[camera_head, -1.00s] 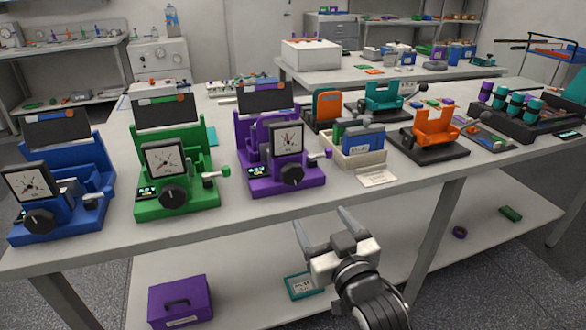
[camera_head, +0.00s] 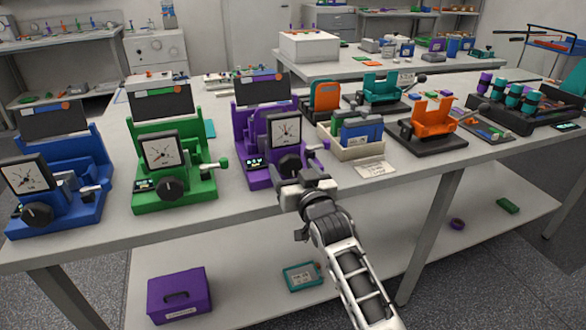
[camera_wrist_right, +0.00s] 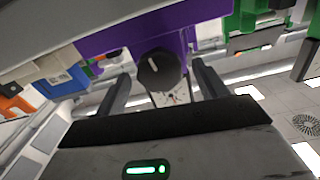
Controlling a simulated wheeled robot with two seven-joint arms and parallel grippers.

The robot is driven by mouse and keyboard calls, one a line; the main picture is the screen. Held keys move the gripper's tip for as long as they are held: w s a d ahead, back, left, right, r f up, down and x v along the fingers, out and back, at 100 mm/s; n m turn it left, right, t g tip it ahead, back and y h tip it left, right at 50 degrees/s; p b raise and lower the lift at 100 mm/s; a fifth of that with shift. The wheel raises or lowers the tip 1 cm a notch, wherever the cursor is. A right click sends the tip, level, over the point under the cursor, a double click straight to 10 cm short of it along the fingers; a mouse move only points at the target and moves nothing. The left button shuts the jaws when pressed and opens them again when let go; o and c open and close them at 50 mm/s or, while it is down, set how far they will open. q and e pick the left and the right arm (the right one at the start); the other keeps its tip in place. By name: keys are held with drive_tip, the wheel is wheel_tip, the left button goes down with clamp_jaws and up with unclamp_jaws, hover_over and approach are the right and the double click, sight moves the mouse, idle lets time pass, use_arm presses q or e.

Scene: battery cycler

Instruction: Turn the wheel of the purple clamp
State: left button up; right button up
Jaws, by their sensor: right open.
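The purple clamp (camera_head: 258,178) stands at the front edge of the bench, with a dial gauge (camera_head: 285,130) on its front. Its black wheel (camera_head: 290,163) sits below the gauge. In the right wrist view, the wheel (camera_wrist_right: 160,70) has a white mark and shows between my two fingers, with visible gaps on both sides. My right gripper (camera_head: 300,172) is open and in front of the wheel; its body partly covers the clamp's lower front. Whether its fingers reach past the wheel's face, I cannot tell. My left gripper is not in view.
A green clamp (camera_head: 188,190) and a blue clamp (camera_head: 70,205) stand to the left on the bench. A silver lever (camera_head: 316,149) is at the purple clamp's right side. A cream bin (camera_head: 352,150) and a card (camera_head: 375,170) lie further right. A purple box (camera_head: 180,295) is on the lower shelf.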

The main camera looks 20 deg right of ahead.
drive_tip(key=shift+w, duration=0.45)
drive_tip(key=shift+c, duration=0.2)
